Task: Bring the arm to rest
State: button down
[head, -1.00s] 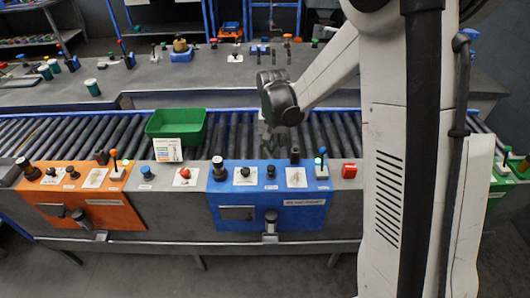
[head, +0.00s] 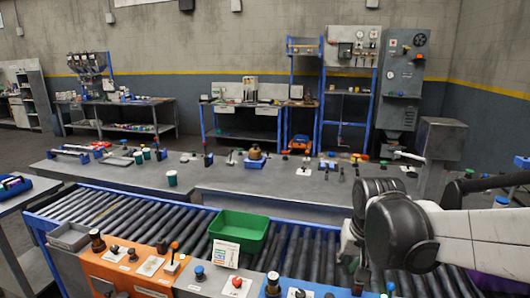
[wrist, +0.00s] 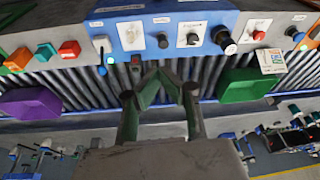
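My gripper (wrist: 158,75) shows in the wrist view with its two fingers leaning inward and their tips together. Nothing shows between them. Its tips are over the rollers, close to the blue control panel (wrist: 175,38). In the head view my arm comes in from the right, and my gripper is at its lower left over the roller conveyor (head: 310,245); its fingers are hard to make out there.
A green bin (head: 240,228) stands on the conveyor left of my arm, with a white card in front. A purple bin (wrist: 30,103) shows in the wrist view. An orange panel (head: 125,272) lines the front. A grey bench (head: 225,185) with small items lies behind.

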jog(key=s+r+n+t, duration=0.1)
jog(key=s+r+t, duration=0.3)
jog(key=s, duration=1)
jog(key=shift+s+n, duration=0.25)
jog(key=shift+n, duration=0.05)
dwell(2.2)
